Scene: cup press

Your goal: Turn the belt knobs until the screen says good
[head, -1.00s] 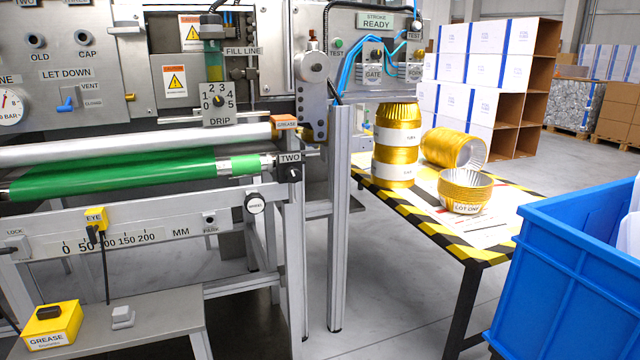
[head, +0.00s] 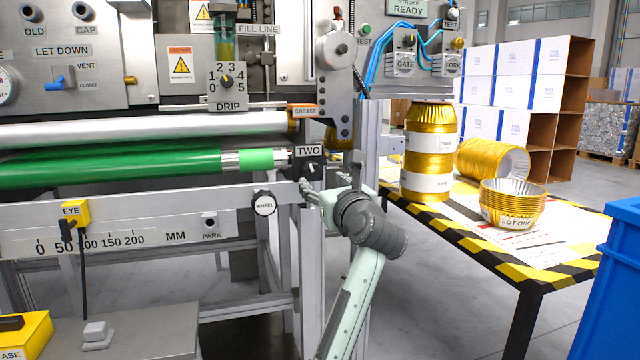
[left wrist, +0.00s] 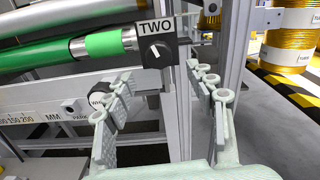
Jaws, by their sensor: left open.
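The black belt knob under the TWO label (head: 311,168) sits at the right end of the green roller (head: 140,168). In the left wrist view the knob (left wrist: 160,52) shows a white pointer line, tilted. My left gripper (head: 306,187) is close below the knob; in the left wrist view its open, empty fingers (left wrist: 155,82) stand on both sides below it, apart from it. The round WHEEL knob (head: 264,203) is to the left, partly hidden by a finger in the wrist view. My right gripper is not in view.
The EYE sensor (head: 75,212) sits on the millimetre rail at left. A striped table (head: 573,244) at right bears gold foil rolls (head: 428,140) and foil cups (head: 512,200). A blue bin (head: 620,285) stands at the right edge. A metal post (head: 367,140) rises just right of the knob.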

